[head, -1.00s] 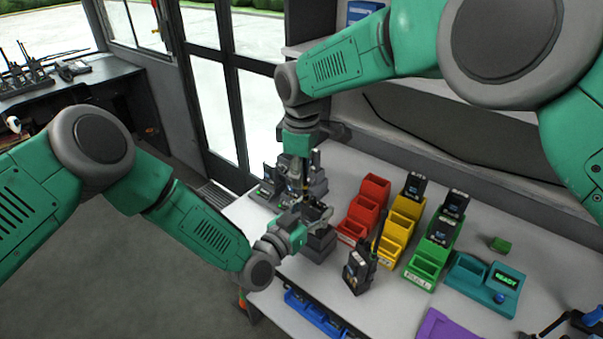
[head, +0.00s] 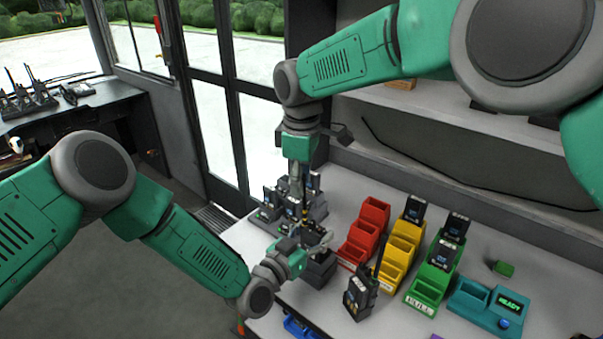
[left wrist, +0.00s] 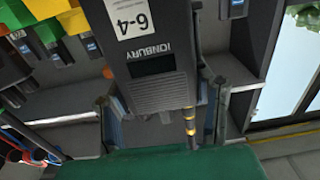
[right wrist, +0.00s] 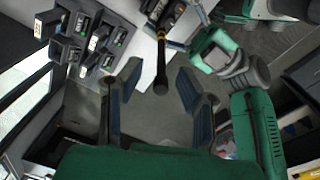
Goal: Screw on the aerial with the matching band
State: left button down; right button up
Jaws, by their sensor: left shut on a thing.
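My left gripper (head: 312,240) is shut on a dark handheld radio (left wrist: 160,65) with a white 6-4 label, which fills the middle of the left wrist view. A black aerial (right wrist: 161,65) with yellow-gold bands stands at the radio's top end; the bands also show in the left wrist view (left wrist: 189,122). I cannot tell how tightly it is seated. My right gripper (right wrist: 158,100) is open above the aerial, its tip in line with the gap between the blue-padded fingers. In the head view the right gripper (head: 297,188) hangs just above the left one.
Several radios stand in a dark rack (head: 268,215) behind the grippers. Red (head: 362,232), yellow (head: 402,243) and green (head: 428,288) stepped bins stand to the right, some holding radios. Another radio with an aerial (head: 360,292) stands in front. A teal console (head: 470,303) reads READY.

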jog(key=shift+d+r+n+g, duration=0.1)
jog(key=shift+r+n, duration=1.5)
jog(key=shift+n, duration=0.75)
jog(key=shift+d+r+n+g, duration=0.1)
jog(key=shift+r+n, duration=1.55)
jog(key=shift+n, duration=0.75)
jog(key=shift+r+n+g, duration=0.1)
jog(key=shift+r+n, duration=1.5)
jog(key=shift+n, duration=0.75)
notch_tip(320, 180, down, 12)
